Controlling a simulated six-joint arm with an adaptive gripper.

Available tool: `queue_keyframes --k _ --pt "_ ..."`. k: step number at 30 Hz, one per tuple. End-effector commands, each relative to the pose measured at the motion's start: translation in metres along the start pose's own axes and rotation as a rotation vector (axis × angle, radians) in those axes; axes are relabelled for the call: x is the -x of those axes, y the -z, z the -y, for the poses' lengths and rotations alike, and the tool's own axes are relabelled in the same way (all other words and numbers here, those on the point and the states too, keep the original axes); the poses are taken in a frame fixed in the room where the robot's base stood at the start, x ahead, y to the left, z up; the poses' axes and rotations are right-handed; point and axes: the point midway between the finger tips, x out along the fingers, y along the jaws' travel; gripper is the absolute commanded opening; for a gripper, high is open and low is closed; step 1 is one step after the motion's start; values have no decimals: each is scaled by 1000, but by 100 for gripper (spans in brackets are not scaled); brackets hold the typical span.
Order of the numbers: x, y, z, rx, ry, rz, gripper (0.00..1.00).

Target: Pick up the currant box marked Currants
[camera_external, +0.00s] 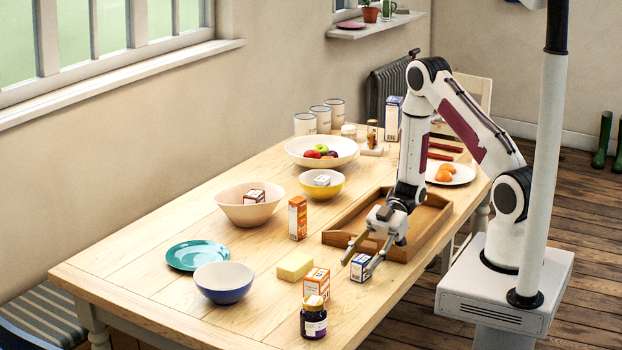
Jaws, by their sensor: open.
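Several small boxes are in view, and their lettering is too small for me to read, so I cannot tell which says Currants. A small blue-and-white box (359,267) stands on the table near the front right. My gripper (358,264) is open and points down at this box, with one finger on each side of it in the picture. I cannot tell whether the fingers touch it. A small dark red-and-white box (255,196) lies in the pink bowl (249,214). A small pale box (322,180) lies in the yellow bowl (321,192).
A wooden tray (336,238) lies behind my gripper. An orange-and-white box (316,283), a dark jar (313,320) and a yellow block (295,267) are left of it. A tall orange box (297,218) and a blue bowl (224,289) stand farther left.

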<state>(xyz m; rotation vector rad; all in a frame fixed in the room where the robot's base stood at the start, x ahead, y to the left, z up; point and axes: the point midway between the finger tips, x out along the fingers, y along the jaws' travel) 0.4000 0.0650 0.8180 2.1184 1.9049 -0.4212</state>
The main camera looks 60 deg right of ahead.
Motion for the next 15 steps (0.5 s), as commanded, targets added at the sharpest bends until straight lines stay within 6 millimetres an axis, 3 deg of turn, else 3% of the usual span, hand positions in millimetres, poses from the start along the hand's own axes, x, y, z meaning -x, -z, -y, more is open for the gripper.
queue_keyframes --k 2,7,15 --pt "0 0 0 0 0 0 44" --pt "0 0 0 0 0 0 3" --pt "0 0 0 0 0 0 2"
